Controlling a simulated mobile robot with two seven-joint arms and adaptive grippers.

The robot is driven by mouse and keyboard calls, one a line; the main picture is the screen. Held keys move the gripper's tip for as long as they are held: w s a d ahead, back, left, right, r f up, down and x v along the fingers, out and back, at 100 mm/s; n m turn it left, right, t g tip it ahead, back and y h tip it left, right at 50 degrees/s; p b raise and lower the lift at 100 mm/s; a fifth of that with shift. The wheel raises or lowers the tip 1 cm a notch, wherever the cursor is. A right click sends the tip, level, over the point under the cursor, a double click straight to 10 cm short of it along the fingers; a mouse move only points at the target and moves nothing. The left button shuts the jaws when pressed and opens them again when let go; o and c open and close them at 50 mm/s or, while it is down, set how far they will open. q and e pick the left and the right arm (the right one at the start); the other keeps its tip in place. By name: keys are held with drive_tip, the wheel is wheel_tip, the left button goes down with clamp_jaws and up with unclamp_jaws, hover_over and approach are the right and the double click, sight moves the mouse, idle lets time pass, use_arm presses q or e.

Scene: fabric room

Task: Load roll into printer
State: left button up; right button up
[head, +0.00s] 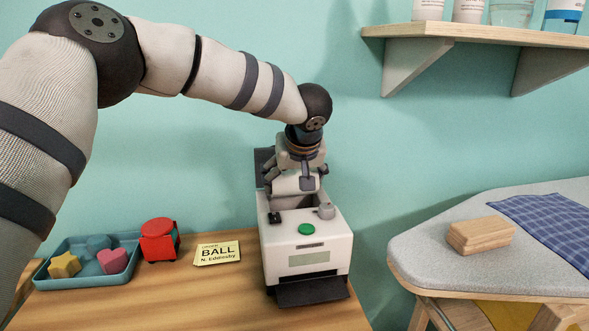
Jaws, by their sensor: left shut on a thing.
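The printer (333,236) is a white box on the wooden table, with a green button, a small grey knob and a dark tray at its front. Its dark lid (262,158) stands raised at the back. My left gripper (297,181) points down over the open bay (289,201) in the printer's top. I cannot tell whether the roll touches the bay. My right gripper is out of view.
Left of the printer are a label card (218,253), a red object (159,240) and a teal tray (52,282) with small shapes. An ironing board (432,256) with a wooden block (481,236) stands to the right. A shelf (480,36) hangs above.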

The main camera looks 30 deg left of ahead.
use_arm(q)
drive_tip(key=shift+f, duration=0.1)
drive_tip(key=o, duration=1.4)
drive_tip(key=v, duration=1.2)
